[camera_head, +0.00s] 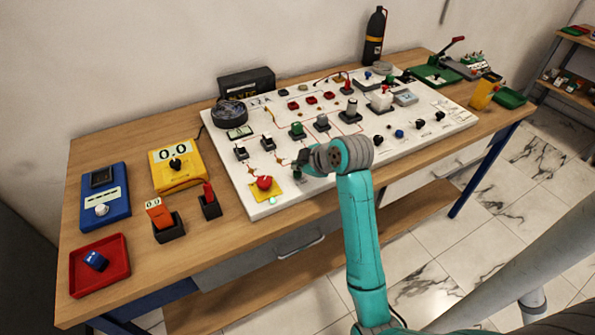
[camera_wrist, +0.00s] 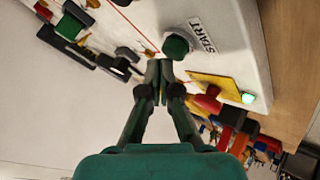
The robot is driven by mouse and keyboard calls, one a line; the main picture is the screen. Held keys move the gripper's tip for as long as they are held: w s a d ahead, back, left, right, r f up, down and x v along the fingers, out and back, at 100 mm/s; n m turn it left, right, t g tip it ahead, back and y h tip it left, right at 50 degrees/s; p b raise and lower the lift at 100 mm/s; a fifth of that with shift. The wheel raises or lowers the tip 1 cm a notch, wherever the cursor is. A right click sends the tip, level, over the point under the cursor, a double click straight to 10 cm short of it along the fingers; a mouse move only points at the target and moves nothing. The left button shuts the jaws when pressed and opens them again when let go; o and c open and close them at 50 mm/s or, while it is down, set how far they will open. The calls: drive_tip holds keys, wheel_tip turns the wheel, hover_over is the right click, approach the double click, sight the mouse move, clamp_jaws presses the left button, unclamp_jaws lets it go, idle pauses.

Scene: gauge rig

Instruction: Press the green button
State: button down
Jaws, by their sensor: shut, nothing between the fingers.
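The green button (camera_wrist: 176,46) is a round green cap on the white panel, beside a START label (camera_wrist: 203,35), in the wrist view. In the head view the green button (camera_head: 297,175) shows partly, just below my gripper. My gripper (camera_wrist: 160,72) is shut and empty, its fingertips together and pointing at the panel. In the wrist view the tips appear close to the button, slightly to its left and below it. I cannot tell whether they touch it. In the head view my gripper (camera_head: 302,158) is over the front edge area of the panel.
A red button (camera_head: 264,183) on a yellow plate and a lit green lamp (camera_head: 272,201) are left of the green button. Switches and a green block (camera_head: 297,129) stand behind. The white panel (camera_head: 225,150) lies on a wooden table (camera_head: 120,145) with meters and a red tray (camera_head: 75,280).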

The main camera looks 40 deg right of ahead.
sight(299, 173)
drive_tip(key=shift+f, duration=0.5)
idle(0.5)
drive_tip(key=shift+r, duration=0.1)
idle(0.3)
drive_tip(key=shift+r, duration=0.85)
drive_tip(key=shift+r, duration=2.5)
